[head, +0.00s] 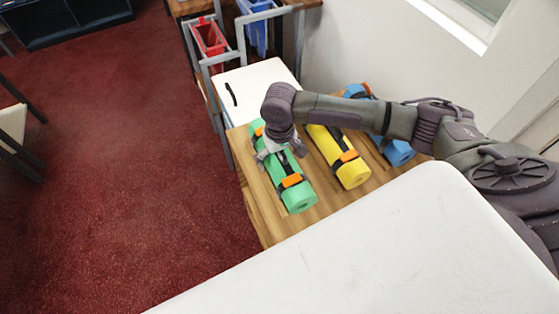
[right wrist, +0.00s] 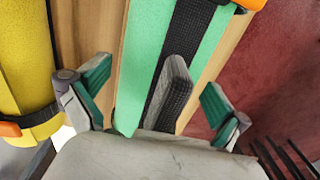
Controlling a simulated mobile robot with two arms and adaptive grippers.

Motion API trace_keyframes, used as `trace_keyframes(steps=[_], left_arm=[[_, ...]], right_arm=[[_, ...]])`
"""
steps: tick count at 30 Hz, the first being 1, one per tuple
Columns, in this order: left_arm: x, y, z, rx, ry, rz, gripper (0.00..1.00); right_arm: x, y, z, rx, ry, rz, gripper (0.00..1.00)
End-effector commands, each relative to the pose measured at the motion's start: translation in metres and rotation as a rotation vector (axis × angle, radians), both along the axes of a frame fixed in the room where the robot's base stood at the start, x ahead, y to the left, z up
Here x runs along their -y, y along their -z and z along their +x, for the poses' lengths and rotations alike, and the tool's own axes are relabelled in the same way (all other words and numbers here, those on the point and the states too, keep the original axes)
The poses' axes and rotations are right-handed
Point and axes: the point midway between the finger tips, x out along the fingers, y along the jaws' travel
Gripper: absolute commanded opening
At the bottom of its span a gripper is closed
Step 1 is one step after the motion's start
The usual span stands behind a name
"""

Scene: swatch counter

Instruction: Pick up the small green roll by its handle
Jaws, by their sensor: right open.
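The green roll (head: 297,196) lies on the slatted wooden table, with orange clips and a black strap along it. In the right wrist view the green roll (right wrist: 148,45) fills the middle, and its black strap handle (right wrist: 188,35) runs lengthwise along it. My right gripper (head: 271,150) is over the far half of the roll in the head view. In the right wrist view the gripper (right wrist: 158,82) is open, with outer fingers spread to either side of the roll and one finger in front of the strap. Whether any finger touches is unclear. My left gripper is not in view.
A yellow roll (head: 352,175) lies beside the green one, and a blue roll (head: 400,154) lies beyond it, partly behind my right arm. The wooden table (head: 262,212) ends left of the green roll. A white box (head: 258,76) and red bin (head: 209,38) stand behind.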

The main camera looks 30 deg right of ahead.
Motion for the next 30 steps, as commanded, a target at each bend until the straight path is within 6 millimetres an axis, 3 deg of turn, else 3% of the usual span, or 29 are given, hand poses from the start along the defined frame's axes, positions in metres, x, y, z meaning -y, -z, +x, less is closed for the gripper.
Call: trace_keyframes(steps=[3, 13, 23, 30], left_arm=[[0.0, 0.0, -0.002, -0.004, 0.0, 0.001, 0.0], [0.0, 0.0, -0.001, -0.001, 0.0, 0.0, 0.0], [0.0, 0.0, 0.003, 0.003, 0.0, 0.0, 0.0], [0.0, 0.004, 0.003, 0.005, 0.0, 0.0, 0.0]], right_arm=[[0.0, 0.0, 0.0, 0.0, 0.0, 0.0, 0.98], [0.0, -0.001, 0.0, 0.0, 0.0, 0.0, 0.45], [0.0, -0.005, 0.001, 0.002, 0.0, 0.0, 0.45], [0.0, -0.035, 0.002, 0.005, 0.0, 0.002, 0.45]])
